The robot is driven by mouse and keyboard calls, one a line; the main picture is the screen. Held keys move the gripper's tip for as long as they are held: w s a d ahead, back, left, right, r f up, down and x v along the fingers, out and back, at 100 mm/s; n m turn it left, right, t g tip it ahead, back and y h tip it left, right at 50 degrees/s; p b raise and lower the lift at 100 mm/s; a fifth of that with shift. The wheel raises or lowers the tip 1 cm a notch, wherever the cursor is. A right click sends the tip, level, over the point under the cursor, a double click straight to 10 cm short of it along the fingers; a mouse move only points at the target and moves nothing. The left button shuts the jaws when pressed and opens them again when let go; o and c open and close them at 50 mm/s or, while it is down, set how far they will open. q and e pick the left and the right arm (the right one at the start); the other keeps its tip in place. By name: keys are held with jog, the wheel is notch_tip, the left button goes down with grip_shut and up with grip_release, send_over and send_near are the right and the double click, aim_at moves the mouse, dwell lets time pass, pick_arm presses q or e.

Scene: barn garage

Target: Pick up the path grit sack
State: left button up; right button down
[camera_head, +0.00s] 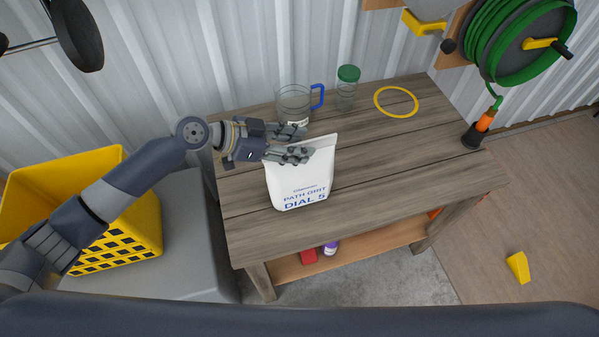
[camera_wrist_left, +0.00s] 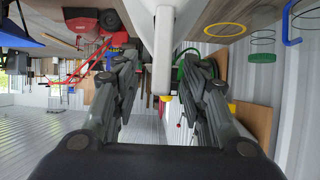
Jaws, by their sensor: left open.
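The path grit sack (camera_head: 300,183) is a white bag with blue lettering, standing upright at the front left of the wooden table (camera_head: 390,165). My left gripper (camera_head: 304,142) comes in from the left at the sack's upper part, one finger in front of it and the other behind. In the left wrist view the sack (camera_wrist_left: 162,45) shows as a pale edge-on shape between the two open fingers of my left gripper (camera_wrist_left: 160,85), with gaps at both sides. My right gripper is not in view.
Behind the gripper stand a clear measuring jug (camera_head: 293,103) with a blue handle and a green-lidded jar (camera_head: 347,88). A yellow ring (camera_head: 396,102) lies at the back right. A yellow crate (camera_head: 120,225) is left of the table.

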pick_arm(q)
jog(key=shift+w+d+f, duration=0.2)
jog(key=shift+d+f, duration=0.15)
jog(key=shift+d, duration=0.15)
jog(key=shift+s, duration=0.1)
grip_shut()
jog(key=shift+r, duration=0.25)
jog(key=shift+r, duration=0.15)
